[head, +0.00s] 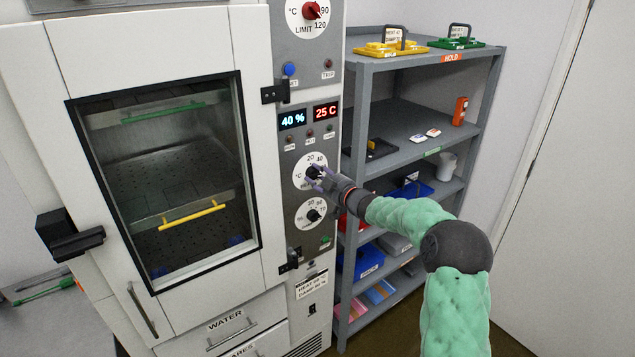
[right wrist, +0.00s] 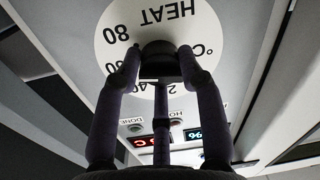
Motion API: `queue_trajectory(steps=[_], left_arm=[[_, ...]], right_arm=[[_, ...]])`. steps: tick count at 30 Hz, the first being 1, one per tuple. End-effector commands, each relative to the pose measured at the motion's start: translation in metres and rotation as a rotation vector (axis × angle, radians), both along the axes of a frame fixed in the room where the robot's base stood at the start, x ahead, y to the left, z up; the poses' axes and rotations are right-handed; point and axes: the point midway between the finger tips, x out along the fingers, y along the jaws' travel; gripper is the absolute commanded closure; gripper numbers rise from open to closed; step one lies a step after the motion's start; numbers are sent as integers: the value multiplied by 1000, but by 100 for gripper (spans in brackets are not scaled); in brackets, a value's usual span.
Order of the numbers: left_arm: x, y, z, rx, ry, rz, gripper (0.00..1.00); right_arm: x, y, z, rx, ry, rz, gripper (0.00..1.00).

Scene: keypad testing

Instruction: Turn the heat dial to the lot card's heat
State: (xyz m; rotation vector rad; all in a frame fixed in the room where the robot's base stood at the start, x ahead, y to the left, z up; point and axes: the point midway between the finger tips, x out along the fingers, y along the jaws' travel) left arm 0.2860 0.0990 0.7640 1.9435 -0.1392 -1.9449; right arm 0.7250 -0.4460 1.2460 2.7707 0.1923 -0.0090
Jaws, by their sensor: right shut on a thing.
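The heat dial, a white disc with a black knob, is on the grey control panel of the white chamber. In the head view the dial plate (head: 302,180) is partly covered by my right gripper (head: 321,179). The word HEAT and the dial numbers appear upside down there. The lot card (head: 311,285) is low on the panel, with HEAT and DAMP lines; its figures are too small to read surely. My left gripper is out of view.
A second dial (head: 314,215) is just below. Displays above read 40 % (head: 292,119) and 25 C (head: 326,112). A red-knobbed limit dial (head: 311,10) is at the top. A grey shelf rack (head: 415,125) with trays and bins stands close right of the panel.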

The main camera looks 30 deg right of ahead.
Motion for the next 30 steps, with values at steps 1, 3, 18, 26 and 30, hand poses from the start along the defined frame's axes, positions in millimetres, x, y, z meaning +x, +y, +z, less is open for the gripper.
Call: queue_trajectory(steps=[1,3,18,26,30], left_arm=[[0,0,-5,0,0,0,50],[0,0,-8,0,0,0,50],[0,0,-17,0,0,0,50],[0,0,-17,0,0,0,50],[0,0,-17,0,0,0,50]], right_arm=[[0,1,-9,-30,9,1,93],[0,1,-9,-74,7,0,93],[0,1,-9,-222,-1,2,93],[0,1,-9,-224,-1,1,93],[0,1,-9,-223,-1,1,49]])
